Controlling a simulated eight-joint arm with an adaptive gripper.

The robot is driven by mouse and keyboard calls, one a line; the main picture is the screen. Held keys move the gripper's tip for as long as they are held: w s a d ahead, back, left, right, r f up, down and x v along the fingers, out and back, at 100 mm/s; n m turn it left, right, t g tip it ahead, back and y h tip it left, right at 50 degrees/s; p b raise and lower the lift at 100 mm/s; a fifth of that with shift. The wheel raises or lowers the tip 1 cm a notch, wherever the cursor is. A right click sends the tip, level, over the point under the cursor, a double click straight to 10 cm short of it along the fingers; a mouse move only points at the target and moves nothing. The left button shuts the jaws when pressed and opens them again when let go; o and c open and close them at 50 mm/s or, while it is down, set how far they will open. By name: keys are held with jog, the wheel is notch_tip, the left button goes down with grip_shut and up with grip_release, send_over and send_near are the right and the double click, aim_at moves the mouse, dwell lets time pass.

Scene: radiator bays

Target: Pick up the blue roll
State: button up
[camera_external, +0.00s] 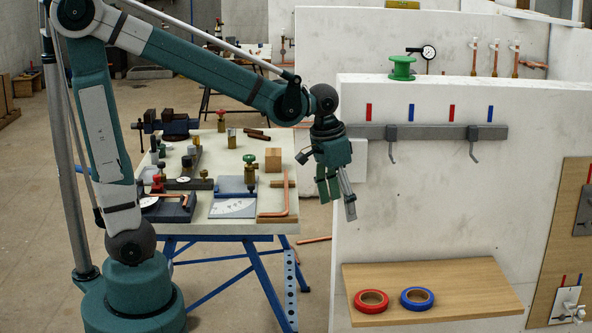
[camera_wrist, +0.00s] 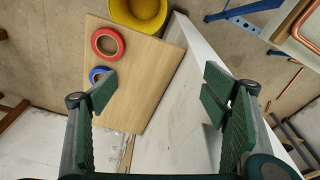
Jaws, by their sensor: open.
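The blue roll (camera_external: 417,299) is a ring of blue tape lying flat on a wooden shelf (camera_external: 470,285) low on the white wall. In the wrist view the blue roll (camera_wrist: 99,75) is partly hidden behind my left finger. A red roll (camera_external: 371,301) lies just left of it on the same shelf, and shows in the wrist view (camera_wrist: 108,42).
The white wall (camera_external: 430,180) carries a grey rail (camera_external: 430,132) with hooks. A green spool (camera_external: 402,68) stands on its top edge. A cluttered workbench (camera_external: 225,205) stands behind my gripper. A yellow bucket (camera_wrist: 140,10) is beyond the shelf. The shelf's right part is clear.

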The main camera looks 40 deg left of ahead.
jog(key=w+d+f+m+g+p, duration=0.1)
jog(key=d+f+m+p, duration=0.15)
jog(key=d, duration=0.75)
jog(key=m+g+y+p, duration=0.1)
jog(key=m+p, duration=0.4)
send_near(418, 291)
jog(key=s+d, duration=0.2)
jog(key=s, duration=0.1)
jog(key=shift+w+a+f, duration=0.1)
jog(key=shift+a, duration=0.2)
jog(key=shift+f, duration=1.25)
jog(key=shift+f+b, duration=0.35)
jog(key=shift+f, duration=2.3)
